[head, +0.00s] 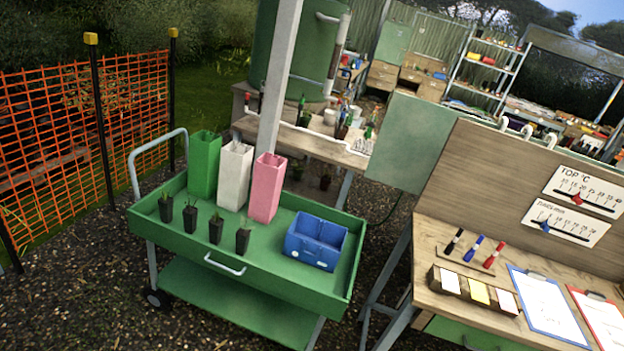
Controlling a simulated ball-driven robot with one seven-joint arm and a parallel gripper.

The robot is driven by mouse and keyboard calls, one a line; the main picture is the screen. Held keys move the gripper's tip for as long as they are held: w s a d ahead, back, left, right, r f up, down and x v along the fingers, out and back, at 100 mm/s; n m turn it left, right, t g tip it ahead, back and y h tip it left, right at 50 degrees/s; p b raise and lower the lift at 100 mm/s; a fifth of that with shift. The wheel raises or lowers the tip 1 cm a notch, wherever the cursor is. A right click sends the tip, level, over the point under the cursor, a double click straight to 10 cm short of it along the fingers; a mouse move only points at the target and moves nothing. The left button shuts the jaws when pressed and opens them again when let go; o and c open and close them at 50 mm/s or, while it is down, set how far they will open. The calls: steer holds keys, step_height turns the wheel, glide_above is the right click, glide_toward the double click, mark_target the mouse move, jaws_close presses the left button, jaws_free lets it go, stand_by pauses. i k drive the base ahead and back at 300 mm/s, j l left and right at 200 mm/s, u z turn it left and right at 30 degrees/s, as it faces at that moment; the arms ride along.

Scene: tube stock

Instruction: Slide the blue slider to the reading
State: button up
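The blue slider (545,226) is on the lower white scale card (580,229), toward the left part of its dark slot. The card is fixed to an upright wooden board (500,170) at the right. Above it, a red slider (577,199) is on a second card marked "TOP °C" (603,192). Small numbers run along both cards. The exact value at the blue slider is too small to tell. My gripper is not in view.
A wooden bench (437,234) below the board bears markers (473,248), a card box (478,291), a blue clipboard (548,308) and a red clipboard (604,318). A green cart (270,270) with pots, tall bins and a blue crate (316,240) stands left. Gravel lies between.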

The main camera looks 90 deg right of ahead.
mark_target(545, 225)
steer(key=z, duration=4.05)
steer(key=i+l, duration=0.25)
steer(key=i, duration=0.15)
steer(key=i+l+z, duration=0.1)
steer(key=i, duration=0.35)
steer(key=i+l, duration=0.5)
steer(key=i, duration=0.35)
steer(key=i+l+z, duration=0.1)
steer(key=i, duration=0.3)
steer(key=l, duration=0.1)
